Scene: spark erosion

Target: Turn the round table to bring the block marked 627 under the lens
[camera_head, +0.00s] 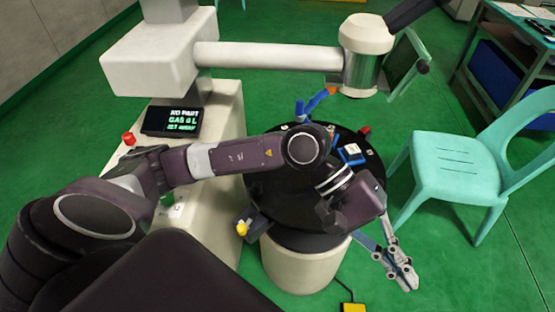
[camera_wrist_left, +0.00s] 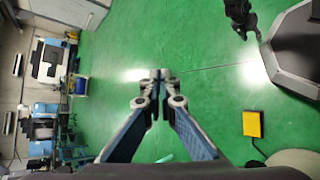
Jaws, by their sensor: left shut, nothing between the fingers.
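The round table (camera_head: 265,205) is a black disc on a pale drum, partly hidden by my left arm. A small block with a white face in a blue holder (camera_head: 352,153) sits on the table's right side, and a red piece (camera_head: 365,130) is near the rim. No number is readable, so I cannot tell which block is 627. My left gripper (camera_head: 405,281) is shut and empty, beyond the table's front right edge; its closed fingers show in the left wrist view (camera_wrist_left: 160,78). A dark shape (camera_wrist_left: 240,15) there may be my right gripper.
A machine column with a display (camera_head: 172,121) and a red button (camera_head: 129,138) stands left. A blue arm with an orange tip (camera_head: 318,100) rises behind the table. A mint chair (camera_head: 455,165) stands close right. A yellow pedal (camera_wrist_left: 253,123) lies on the open green floor.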

